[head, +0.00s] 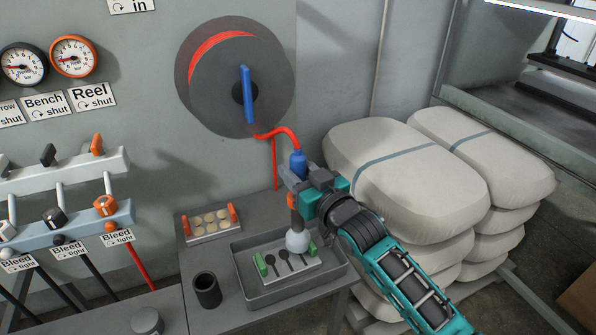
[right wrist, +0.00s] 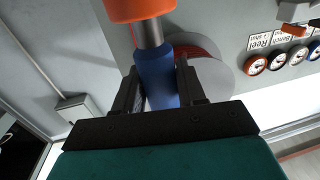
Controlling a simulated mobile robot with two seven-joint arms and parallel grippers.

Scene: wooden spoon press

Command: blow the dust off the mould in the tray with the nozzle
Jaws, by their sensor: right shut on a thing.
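The mould (head: 278,270) is a light plate with dark spoon-shaped hollows and green end grips. It lies in the grey tray (head: 262,301) on the bench. My right gripper (head: 298,182) is shut on the blue nozzle (head: 297,162), which hangs upright over the tray's back part; the blue body also shows between the fingers in the right wrist view (right wrist: 158,80). Below the fingers are an orange collar and a dark stem. A pale rounded patch (head: 297,241) at its lower end covers part of the mould; I cannot tell whether it is dust or air. My left gripper is not in view.
A red hose (head: 284,132) runs from the wall reel (head: 220,85) to the nozzle. A plate with orange grips and round pale pieces (head: 210,222) sits behind the tray. A dark cup (head: 207,290) stands left of it. Stacked sacks (head: 395,160) crowd the right side.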

